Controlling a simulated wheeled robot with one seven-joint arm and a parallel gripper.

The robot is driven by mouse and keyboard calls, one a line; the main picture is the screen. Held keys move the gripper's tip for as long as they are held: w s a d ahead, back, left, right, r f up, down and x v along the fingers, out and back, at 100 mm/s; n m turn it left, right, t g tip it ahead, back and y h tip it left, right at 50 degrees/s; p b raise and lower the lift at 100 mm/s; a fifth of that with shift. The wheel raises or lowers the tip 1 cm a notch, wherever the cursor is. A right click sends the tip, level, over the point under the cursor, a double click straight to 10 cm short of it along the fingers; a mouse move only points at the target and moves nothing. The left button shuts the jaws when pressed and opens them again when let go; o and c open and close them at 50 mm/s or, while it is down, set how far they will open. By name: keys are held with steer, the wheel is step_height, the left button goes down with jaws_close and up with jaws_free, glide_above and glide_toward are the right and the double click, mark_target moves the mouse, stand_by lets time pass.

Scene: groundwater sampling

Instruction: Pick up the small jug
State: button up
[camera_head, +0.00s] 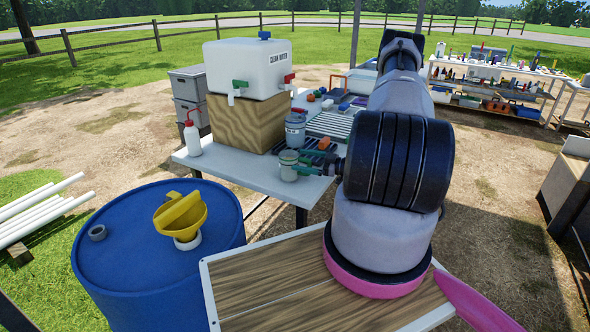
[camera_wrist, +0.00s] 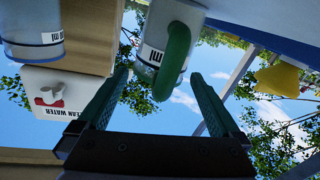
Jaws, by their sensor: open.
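The small jug (camera_head: 288,165) is pale grey with a green top and handle. It stands upright near the front edge of the white table (camera_head: 228,172). In the wrist view, which is upside down, the small jug (camera_wrist: 156,38) shows its label and curved green handle. My gripper (camera_head: 308,163) is open, level, and points at the jug from the right. In the wrist view the two green fingers of my gripper (camera_wrist: 160,76) lie either side of the handle's end. I cannot tell whether the fingers touch it.
A larger jug (camera_head: 295,130) stands just behind. A clean water tank (camera_head: 262,70) sits on a wooden block (camera_head: 246,124), with a wash bottle (camera_head: 192,136) to its left. A blue barrel (camera_head: 150,262) with a yellow funnel (camera_head: 180,213) stands in front.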

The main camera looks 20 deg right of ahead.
jaws_close()
steer(key=shift+r, duration=0.1)
